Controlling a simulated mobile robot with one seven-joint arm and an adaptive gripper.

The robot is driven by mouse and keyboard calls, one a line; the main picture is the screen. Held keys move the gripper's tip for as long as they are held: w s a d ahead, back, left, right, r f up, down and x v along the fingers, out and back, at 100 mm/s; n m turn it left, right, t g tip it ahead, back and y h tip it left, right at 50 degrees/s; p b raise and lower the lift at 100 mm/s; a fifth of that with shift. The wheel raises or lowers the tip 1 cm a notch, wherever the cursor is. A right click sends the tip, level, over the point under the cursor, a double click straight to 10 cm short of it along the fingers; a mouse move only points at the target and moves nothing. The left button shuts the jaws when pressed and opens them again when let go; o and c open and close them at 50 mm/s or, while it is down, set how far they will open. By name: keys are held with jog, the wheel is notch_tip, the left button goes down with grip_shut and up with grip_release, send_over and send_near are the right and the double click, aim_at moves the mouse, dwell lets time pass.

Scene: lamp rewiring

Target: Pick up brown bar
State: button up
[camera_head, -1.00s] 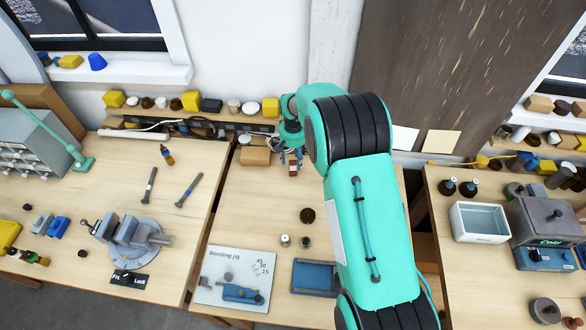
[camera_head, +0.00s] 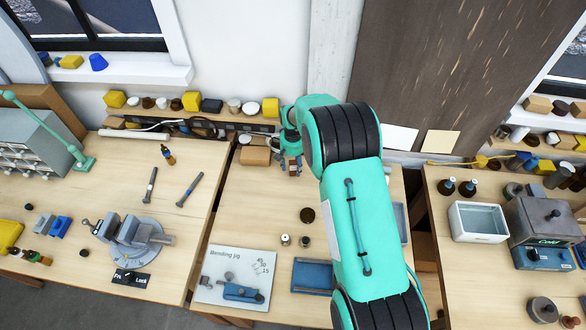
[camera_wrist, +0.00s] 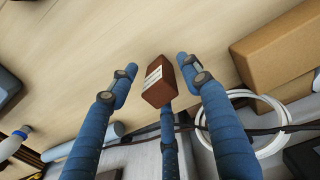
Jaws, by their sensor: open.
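The brown bar (camera_wrist: 159,82) is a short reddish-brown block with a pale striped label, seen from above in the wrist view. My gripper (camera_wrist: 156,66) is open, with blue fingers to the left and right of the bar and a third finger below it. Gaps show between the bar and the two side fingers; I cannot tell whether the third finger touches it. In the head view my gripper (camera_head: 291,165) is over the back of the middle table, and its fingers largely hide the bar.
A cardboard box (camera_wrist: 280,45) is close to the right of my gripper. A coiled white cable (camera_wrist: 245,120) lies below it in the wrist view. A crowded shelf (camera_head: 190,113) runs along the wall behind. The table's middle left is clear (camera_head: 250,210).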

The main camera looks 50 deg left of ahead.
aim_at(293, 162)
jog(key=shift+c, duration=0.2)
grip_shut()
jog(key=shift+r, duration=0.25)
jog(key=shift+r+b, duration=0.35)
jog(key=shift+r, duration=1.25)
jog(key=s+d+b, duration=0.1)
jog(key=s+d, duration=0.3)
jog(key=d, duration=0.3)
jog(key=s+d+r+b, duration=0.1)
jog(key=s+d, duration=0.2)
jog(key=d, duration=0.4)
jog(key=shift+s+r, duration=0.15)
jog(key=shift+s, duration=0.2)
